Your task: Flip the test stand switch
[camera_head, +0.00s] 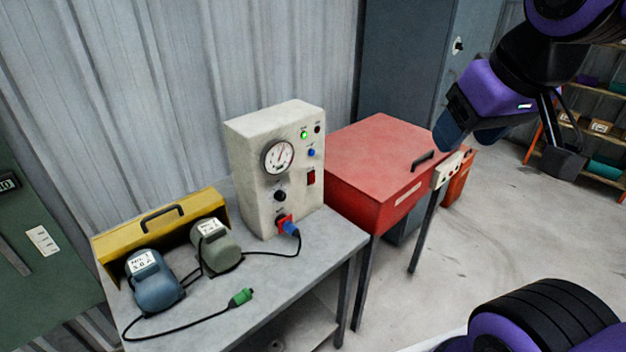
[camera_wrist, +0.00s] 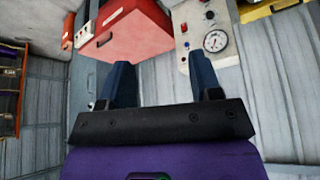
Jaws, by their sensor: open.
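The test stand (camera_head: 252,160) is a cream box with a dial gauge (camera_head: 279,157), standing on a grey bench. Its red switch (camera_head: 311,177) is on the right of the front face, below a blue button and a lit green lamp (camera_head: 304,134). I cannot tell the switch's position. The stand shows upside down in the wrist view (camera_wrist: 226,62), with the red switch (camera_wrist: 184,28) near the top. My gripper (camera_head: 468,138) is open and empty, high to the right of the stand, beyond the red cabinet. In the wrist view its two fingers (camera_wrist: 163,75) are spread apart.
A red cabinet (camera_head: 375,150) stands between the stand and my gripper. A blue plug (camera_head: 289,228) sits in the stand's socket.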

